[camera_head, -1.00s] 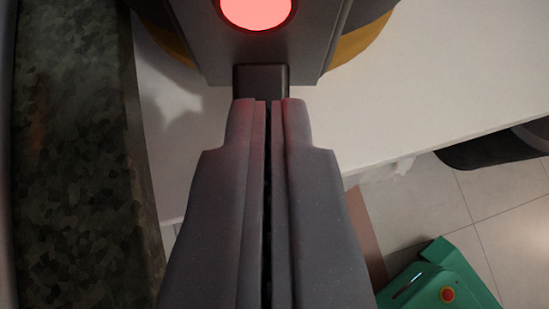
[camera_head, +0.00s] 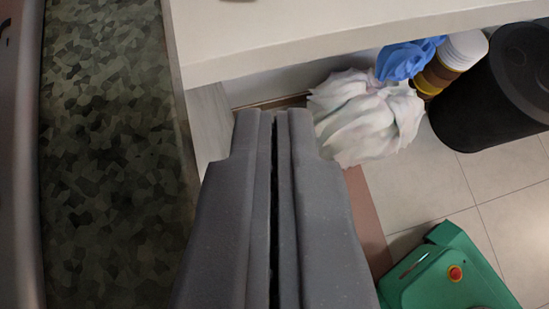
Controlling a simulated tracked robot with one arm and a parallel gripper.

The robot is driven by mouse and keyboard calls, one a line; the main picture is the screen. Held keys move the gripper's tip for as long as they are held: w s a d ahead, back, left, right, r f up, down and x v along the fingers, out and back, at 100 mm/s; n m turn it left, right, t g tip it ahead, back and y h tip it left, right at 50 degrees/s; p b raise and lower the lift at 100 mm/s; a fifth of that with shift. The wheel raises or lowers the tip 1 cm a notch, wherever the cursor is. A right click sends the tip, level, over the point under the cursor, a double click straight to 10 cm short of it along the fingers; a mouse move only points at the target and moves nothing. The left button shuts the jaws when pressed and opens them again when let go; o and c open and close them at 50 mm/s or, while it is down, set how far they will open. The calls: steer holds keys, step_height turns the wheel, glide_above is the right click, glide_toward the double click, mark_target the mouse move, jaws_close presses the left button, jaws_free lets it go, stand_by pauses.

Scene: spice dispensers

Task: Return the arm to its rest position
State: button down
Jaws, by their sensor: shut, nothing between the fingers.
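My gripper (camera_head: 276,114) fills the lower middle of the view. Its two grey fingers lie side by side with only a thin dark line between them, and nothing is held. The fingertips point up the picture, below the edge of a white counter (camera_head: 300,35), and appear clear of it. No spice dispenser is in view.
A dark mottled surface (camera_head: 110,160) runs along the left. Under the counter are a whitish bag (camera_head: 365,118), a blue crumpled bag (camera_head: 408,60), stacked buckets (camera_head: 455,58) and a black bin (camera_head: 505,90). A green machine part with a red button (camera_head: 445,270) is at the lower right. Tiled floor (camera_head: 440,185) shows between.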

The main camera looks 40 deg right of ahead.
steer(key=shift+d+r, duration=0.1)
steer(key=shift+r, duration=0.05)
steer(key=s+d+r+n+t+y, duration=0.1)
steer(key=d+r, duration=0.7)
steer(key=r, duration=0.2)
steer(key=s+d+r+n+t+y, duration=0.1)
steer(key=s+d+r, duration=0.1)
steer(key=d+r, duration=0.75)
steer(key=s+d+r+n+t+y, duration=0.45)
steer(key=s+d+r, duration=0.45)
steer(key=s+r, duration=0.4)
step_height(320, 180, up, 15)
steer(key=w+p, duration=0.1)
steer(key=p, duration=1.2)
steer(key=shift+d+f, duration=0.15)
steer(key=shift+d, duration=0.1)
